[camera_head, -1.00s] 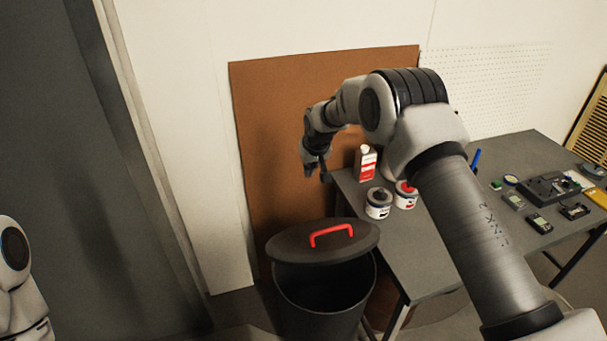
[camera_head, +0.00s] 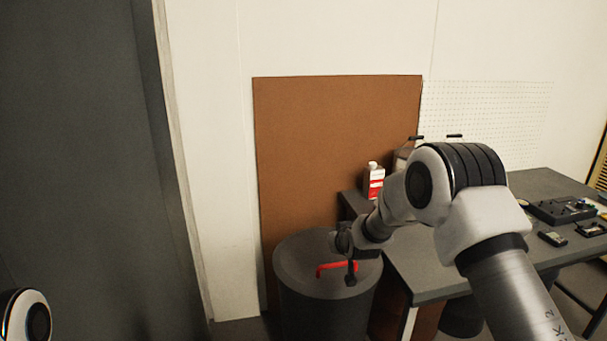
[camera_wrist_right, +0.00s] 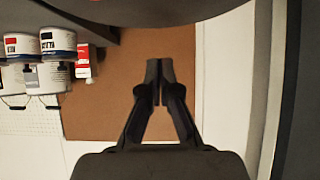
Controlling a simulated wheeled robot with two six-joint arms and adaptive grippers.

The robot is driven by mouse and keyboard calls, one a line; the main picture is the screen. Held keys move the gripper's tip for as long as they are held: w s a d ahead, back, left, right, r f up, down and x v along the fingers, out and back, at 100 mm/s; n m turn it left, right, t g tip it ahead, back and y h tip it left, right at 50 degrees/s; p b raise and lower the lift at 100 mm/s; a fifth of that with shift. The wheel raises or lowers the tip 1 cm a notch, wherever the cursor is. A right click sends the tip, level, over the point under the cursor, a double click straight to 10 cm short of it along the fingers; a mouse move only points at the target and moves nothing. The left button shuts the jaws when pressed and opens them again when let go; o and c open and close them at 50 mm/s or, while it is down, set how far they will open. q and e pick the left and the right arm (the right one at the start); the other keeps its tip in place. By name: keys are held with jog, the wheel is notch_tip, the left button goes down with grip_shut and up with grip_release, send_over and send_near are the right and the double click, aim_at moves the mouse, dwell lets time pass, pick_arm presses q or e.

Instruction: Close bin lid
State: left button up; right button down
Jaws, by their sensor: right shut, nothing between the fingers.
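The dark grey bin (camera_head: 325,315) stands on the floor left of the table. Its round lid (camera_head: 298,256) with a red handle (camera_head: 328,268) lies over the top, and the bin's inside no longer shows. Whether the rim is fully seated all round cannot be told. My right gripper (camera_head: 351,278) is shut and empty, just over the lid beside the right end of the handle; I cannot tell if it touches. The right wrist view shows its fingers (camera_wrist_right: 158,80) together. My left gripper is out of view.
The grey table (camera_head: 420,265) stands right of the bin, with a red-and-white bottle (camera_head: 375,182) and electronic devices on it. A brown board (camera_head: 335,150) leans on the wall behind. Paint tins (camera_wrist_right: 58,42) show in the right wrist view.

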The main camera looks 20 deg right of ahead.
aim_at(334, 267)
jog(key=shift+s+a+f, duration=0.1)
jog(key=shift+s+f, duration=1.1)
jog(key=shift+f, duration=0.05)
jog(key=f+b, duration=0.1)
jog(key=f, duration=0.2)
jog(key=shift+s+f+b, duration=0.2)
jog(key=shift+s+b, duration=0.15)
jog(key=shift+s, duration=0.05)
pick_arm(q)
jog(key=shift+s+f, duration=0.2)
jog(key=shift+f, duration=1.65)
pick_arm(e)
jog(key=shift+s+f, duration=0.25)
jog(key=shift+f, duration=0.2)
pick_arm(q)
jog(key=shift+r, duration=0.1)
pick_arm(e)
jog(key=shift+r, duration=0.1)
